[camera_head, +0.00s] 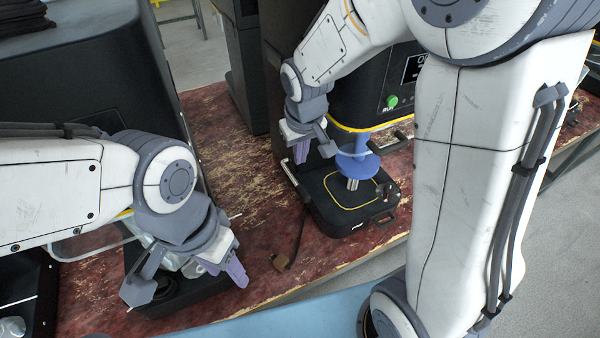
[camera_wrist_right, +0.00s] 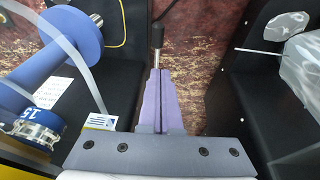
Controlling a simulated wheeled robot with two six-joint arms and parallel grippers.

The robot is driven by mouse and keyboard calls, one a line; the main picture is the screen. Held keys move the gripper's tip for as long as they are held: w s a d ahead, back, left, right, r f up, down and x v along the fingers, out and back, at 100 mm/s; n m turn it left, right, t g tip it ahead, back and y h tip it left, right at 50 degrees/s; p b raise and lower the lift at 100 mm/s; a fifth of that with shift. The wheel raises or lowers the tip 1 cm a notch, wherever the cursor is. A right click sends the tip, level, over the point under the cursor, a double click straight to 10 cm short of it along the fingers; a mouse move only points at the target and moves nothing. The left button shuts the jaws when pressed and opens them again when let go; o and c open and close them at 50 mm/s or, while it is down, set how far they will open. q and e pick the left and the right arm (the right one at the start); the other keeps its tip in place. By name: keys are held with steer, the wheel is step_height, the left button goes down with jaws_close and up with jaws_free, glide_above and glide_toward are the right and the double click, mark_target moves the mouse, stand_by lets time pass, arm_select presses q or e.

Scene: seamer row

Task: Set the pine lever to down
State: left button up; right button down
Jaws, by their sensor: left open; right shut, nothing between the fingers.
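A lever with a thin metal rod and a dark grip (camera_wrist_right: 157,38) shows in the right wrist view, just beyond my right fingertips. I take it for the pine lever, but its colour is hard to tell. In the head view its rod (camera_head: 289,174) runs along the left side of the seamer base, below my right gripper. My right gripper (camera_head: 302,152) is shut and empty; its fingers (camera_wrist_right: 160,100) point along the rod, and I cannot tell whether they touch it. My left gripper (camera_head: 224,266) is open and empty over the front of the table, left of the lever.
The seamer has a black base (camera_head: 382,229) and blue chuck (camera_head: 358,163), just right of my right gripper. A blue numbered dial (camera_wrist_right: 38,130) shows in the wrist view. The red worn table (camera_head: 230,130) is bare between machines.

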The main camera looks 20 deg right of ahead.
glide_toward(301, 190)
steer(key=x, duration=0.5)
steer(key=shift+w+f+b, duration=0.15)
steer(key=shift+b, duration=0.15)
arm_select(q)
steer(key=shift+f, duration=0.4)
arm_select(e)
steer(key=shift+f, duration=0.4)
